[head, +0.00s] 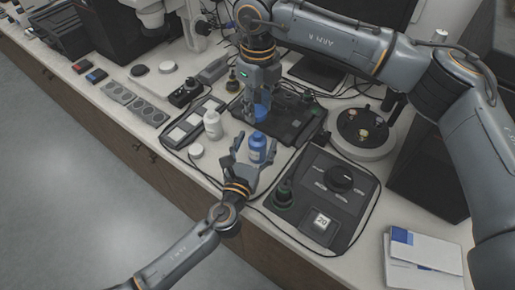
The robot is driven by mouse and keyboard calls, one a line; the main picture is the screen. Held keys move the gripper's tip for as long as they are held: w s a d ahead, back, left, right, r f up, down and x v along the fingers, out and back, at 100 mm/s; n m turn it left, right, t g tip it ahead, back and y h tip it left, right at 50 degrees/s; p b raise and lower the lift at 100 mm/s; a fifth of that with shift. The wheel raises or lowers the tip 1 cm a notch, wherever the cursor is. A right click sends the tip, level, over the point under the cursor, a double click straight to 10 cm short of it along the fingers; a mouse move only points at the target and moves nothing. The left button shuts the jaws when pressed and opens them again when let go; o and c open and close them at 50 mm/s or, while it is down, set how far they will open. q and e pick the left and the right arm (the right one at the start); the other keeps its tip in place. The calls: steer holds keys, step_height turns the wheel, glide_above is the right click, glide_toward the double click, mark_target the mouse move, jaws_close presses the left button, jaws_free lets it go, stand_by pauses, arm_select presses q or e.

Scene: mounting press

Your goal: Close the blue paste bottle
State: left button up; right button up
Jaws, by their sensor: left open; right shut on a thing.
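The blue paste bottle (257,148) stands upright on the bench in the middle of the view. My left gripper (254,163) is open, its fingers close around or beside the bottle; I cannot tell whether they touch it. My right gripper (261,102) comes down from above and is shut on a small blue cap (261,110). It holds the cap above and slightly behind the bottle, apart from it. The fingers partly hide the cap, and the bottle's lower part is partly hidden by my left gripper.
A white bottle (212,124) and a white round lid (196,151) stand to the left. Cables cross the bench. White boxes (424,262) lie at front right.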

arm_select(q)
steer(key=shift+w+d+r, duration=0.1)
steer(key=shift+w+d, duration=0.05)
steer(key=shift+w, duration=0.4)
jaws_close()
arm_select(e)
glide_above(258, 134)
steer(key=shift+f, duration=2.45)
steer(key=shift+f, duration=0.9)
steer(key=shift+f, duration=0.55)
